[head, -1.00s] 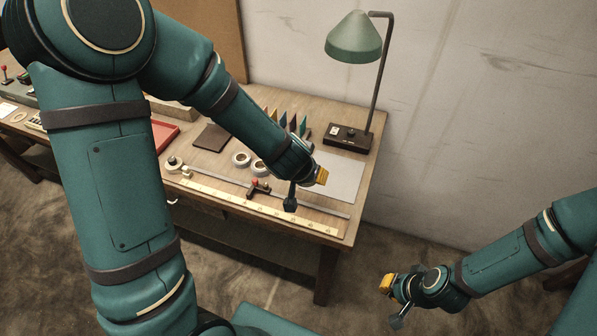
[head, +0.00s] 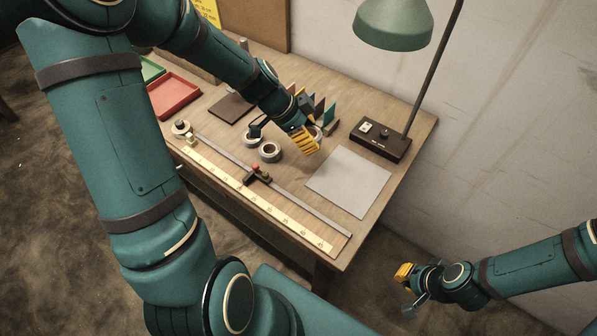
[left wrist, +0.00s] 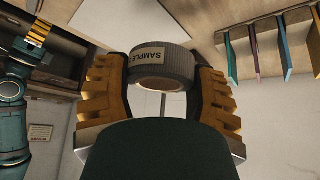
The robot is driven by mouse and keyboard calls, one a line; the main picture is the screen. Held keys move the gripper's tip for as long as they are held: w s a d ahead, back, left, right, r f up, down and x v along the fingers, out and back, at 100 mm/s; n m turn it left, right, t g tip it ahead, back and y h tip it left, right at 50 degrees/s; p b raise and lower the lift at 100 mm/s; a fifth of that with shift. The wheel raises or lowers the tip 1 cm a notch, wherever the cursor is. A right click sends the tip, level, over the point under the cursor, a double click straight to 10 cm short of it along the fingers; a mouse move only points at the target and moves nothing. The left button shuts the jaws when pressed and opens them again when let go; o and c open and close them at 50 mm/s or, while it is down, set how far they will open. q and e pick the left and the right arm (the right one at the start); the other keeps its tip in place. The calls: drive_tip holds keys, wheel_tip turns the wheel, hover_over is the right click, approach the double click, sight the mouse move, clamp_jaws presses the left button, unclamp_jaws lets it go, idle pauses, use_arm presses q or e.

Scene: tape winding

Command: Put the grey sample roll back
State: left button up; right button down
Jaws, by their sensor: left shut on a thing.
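The grey sample roll (left wrist: 160,70) sits between the two yellow fingers of my left gripper (left wrist: 160,90) in the left wrist view, its "SAMPLE" label facing the camera. In the head view my left gripper (head: 305,139) is above the table, just in front of the upright coloured cards. Its yellow finger hides most of the roll there. Two tape rolls (head: 270,151) lie on the table just left of the gripper. My right gripper (head: 408,288) is off the table's front right side, with its fingers apart and empty.
A pale grey sheet (head: 350,182) lies bare on the right of the table (head: 400,112). The lamp base (head: 380,140) stands behind it. The coloured cards (head: 319,108) stand near the gripper. A ruler strip (head: 250,200) and rail run along the front. A red tray (head: 174,95) is at left.

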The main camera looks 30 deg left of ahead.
sight(304, 168)
use_arm(q)
drive_tip(key=shift+s+a+f+m+g+h, duration=0.15)
drive_tip(key=shift+s+a+f+m, duration=0.05)
drive_tip(key=shift+s+a+m, duration=0.25)
drive_tip(key=shift+s+a+f+m+g+h, duration=0.15)
drive_tip(key=shift+s+a+m, duration=0.2)
drive_tip(key=shift+s+a, duration=0.1)
wheel_tip(304, 168, down, 10)
drive_tip(key=b, duration=0.2)
drive_tip(key=shift+b, duration=0.4)
drive_tip(key=shift+r, duration=0.15)
drive_tip(key=shift+s, duration=0.1)
drive_tip(key=o, duration=1)
